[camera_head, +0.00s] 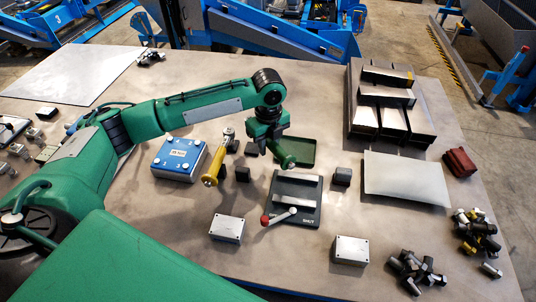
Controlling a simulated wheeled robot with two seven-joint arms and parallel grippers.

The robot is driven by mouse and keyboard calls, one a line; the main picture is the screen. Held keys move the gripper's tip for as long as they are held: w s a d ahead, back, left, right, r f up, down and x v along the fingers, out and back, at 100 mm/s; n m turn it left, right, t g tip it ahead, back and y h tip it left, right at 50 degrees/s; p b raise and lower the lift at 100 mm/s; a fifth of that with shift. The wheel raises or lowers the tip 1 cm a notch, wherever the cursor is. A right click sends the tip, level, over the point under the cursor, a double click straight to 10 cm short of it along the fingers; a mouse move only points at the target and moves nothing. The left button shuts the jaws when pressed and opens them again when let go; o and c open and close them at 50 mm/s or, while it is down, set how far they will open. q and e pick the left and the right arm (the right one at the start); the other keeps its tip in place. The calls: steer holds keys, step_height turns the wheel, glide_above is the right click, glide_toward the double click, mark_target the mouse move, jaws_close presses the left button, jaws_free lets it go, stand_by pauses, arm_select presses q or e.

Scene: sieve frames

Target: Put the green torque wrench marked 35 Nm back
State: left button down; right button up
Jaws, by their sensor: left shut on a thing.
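My left gripper (268,130) reaches over the middle of the table from the left. It is shut on a green cylindrical tool (284,154), which looks like the green torque wrench and slants down toward the front right. Its marking cannot be read, and the gripper hides its upper part. The tool overlaps the left side of a green tray (307,163) in the picture; whether they touch is unclear. A yellow wrench (215,164) stands tilted to the left, near small dark blocks (242,174). My right gripper is not in view.
A blue box (179,160) stands left of the yellow wrench. A dark fixture (307,219) with a red-knobbed lever (278,217) lies in front of the gripper. Grey boxes (227,229) stand nearer. A dark rack (421,130) and loose fittings (415,270) are at right.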

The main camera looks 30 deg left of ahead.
arm_select(q)
steer(key=shift+f+p, duration=0.45)
steer(key=shift+f, duration=2.35)
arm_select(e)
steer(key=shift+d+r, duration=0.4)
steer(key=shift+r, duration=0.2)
arm_select(q)
steer(key=shift+f, duration=0.1)
steer(key=c, duration=1.2)
jaws_free()
steer(key=shift+f, duration=0.15)
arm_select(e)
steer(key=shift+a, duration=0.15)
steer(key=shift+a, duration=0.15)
arm_select(q)
steer(key=shift+r, duration=0.45)
step_height(320, 180, up, 11)
steer(key=b, duration=0.3)
steer(key=shift+f, duration=0.2)
steer(key=shift+r, duration=0.45)
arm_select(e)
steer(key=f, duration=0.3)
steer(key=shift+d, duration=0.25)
